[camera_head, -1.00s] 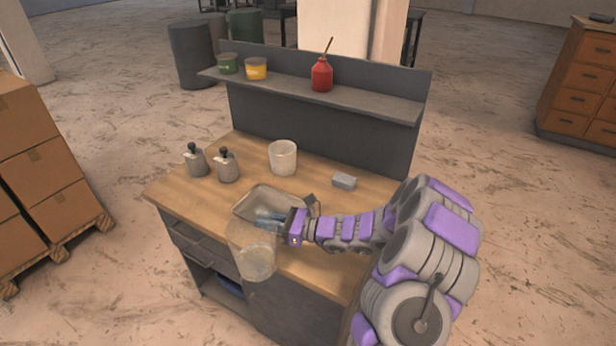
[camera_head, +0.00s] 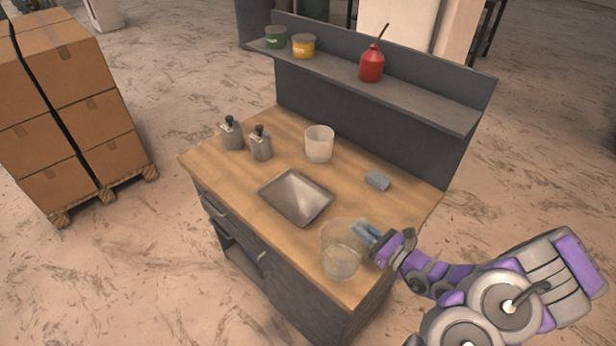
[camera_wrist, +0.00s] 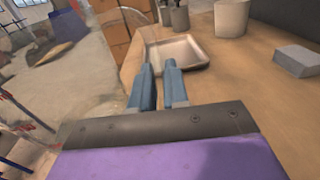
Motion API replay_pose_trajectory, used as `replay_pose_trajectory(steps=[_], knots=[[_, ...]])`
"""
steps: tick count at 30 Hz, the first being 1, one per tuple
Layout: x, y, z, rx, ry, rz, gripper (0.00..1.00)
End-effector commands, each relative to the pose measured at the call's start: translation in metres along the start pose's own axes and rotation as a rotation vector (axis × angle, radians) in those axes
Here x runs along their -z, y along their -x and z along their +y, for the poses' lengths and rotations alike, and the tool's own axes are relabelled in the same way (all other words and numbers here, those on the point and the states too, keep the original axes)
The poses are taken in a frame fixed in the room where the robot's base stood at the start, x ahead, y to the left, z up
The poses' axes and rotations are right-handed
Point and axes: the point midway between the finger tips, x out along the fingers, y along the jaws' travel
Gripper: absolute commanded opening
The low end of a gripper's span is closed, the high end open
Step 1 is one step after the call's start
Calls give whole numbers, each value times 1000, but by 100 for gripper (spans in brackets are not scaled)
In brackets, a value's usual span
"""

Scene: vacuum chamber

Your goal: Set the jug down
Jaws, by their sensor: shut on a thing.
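The jug (camera_head: 341,258) is a clear, see-through vessel at the near right part of the workbench top (camera_head: 290,245). My gripper (camera_head: 362,232) is shut on the jug's right side, at its upper part. The jug looks upright in the head view; whether its base touches the wood I cannot tell. In the wrist view the two blue fingers of my gripper (camera_wrist: 158,75) point forward, and the jug (camera_wrist: 95,80) shows only as a faint transparent shape at the left.
A metal tray (camera_head: 296,197) lies left of the jug. A white cup (camera_head: 319,143), two grey bottles (camera_head: 261,145) and a grey block (camera_head: 377,180) stand farther back. A shelf (camera_head: 400,90) holds two tins and a red oil can (camera_head: 371,64). Bare wood lies between tray and block.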

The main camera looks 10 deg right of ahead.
Motion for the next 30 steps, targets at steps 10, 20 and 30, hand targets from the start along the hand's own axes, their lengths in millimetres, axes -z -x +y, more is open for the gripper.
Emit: replay_pose_trajectory(steps=[10,20,30], knots=[[5,-8,-34,2,4,-1,0],[9,-40,-97,2,8,4,0],[10,-52,-146,4,-2,-4,0]])
